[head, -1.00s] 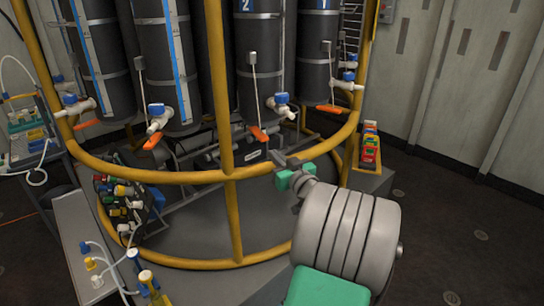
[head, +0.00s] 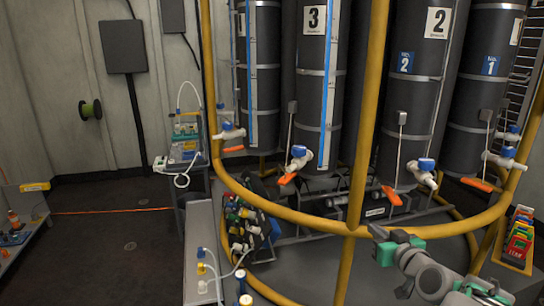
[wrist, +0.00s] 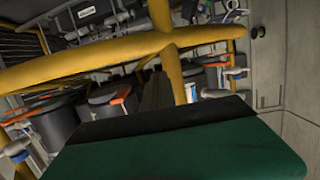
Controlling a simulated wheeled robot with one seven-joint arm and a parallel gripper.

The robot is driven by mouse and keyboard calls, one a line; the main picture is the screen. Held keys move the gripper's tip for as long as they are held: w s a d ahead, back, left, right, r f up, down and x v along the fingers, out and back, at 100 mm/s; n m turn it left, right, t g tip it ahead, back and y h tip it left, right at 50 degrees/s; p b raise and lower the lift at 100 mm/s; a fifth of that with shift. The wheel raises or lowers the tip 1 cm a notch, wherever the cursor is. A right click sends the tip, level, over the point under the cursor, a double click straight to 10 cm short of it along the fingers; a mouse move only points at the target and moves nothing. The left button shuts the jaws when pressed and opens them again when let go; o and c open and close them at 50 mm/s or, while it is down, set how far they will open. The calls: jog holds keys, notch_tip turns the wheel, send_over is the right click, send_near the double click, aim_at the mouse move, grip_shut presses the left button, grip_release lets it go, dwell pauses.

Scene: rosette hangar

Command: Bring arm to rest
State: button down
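My gripper (head: 382,236) shows at the lower right of the head view, a dark tip with green parts beside it. It is raised in front of the yellow rail (head: 310,221), and I see nothing hanging from it. Whether its fingers are open or shut is not clear. In the wrist view a large green and black block (wrist: 180,145) fills the lower middle, probably part of my gripper. Behind it the yellow rail (wrist: 80,66) crosses close by and the picture is tilted.
Tall dark cylinders (head: 412,100) with taps and orange handles stand inside the rail. A rack of coloured items (head: 517,240) is at the right. A pale bench (head: 200,250) stands left of centre. Open dark floor (head: 110,235) lies at the left.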

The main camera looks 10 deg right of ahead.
jog(key=s+a+r+n+g+y+p, duration=0.15)
jog(key=a+g+p, duration=0.3)
jog(key=a, duration=0.55)
jog(key=s+a+r+n+g+y+p, duration=0.1)
jog(key=s+a+r+g+p, duration=0.3)
jog(key=a, duration=0.7)
jog(key=s+a+r+m+g+h+p, duration=0.1)
jog(key=s+a+g+p, duration=0.2)
jog(key=s, duration=0.8)
jog(key=a+p, duration=0.2)
jog(key=p, duration=0.1)
jog(key=shift+s+a+r+m+g, duration=0.15)
jog(key=shift+a+r+m+g, duration=0.2)
jog(key=c, duration=2.2)
grip_release()
jog(key=shift+h, duration=0.25)
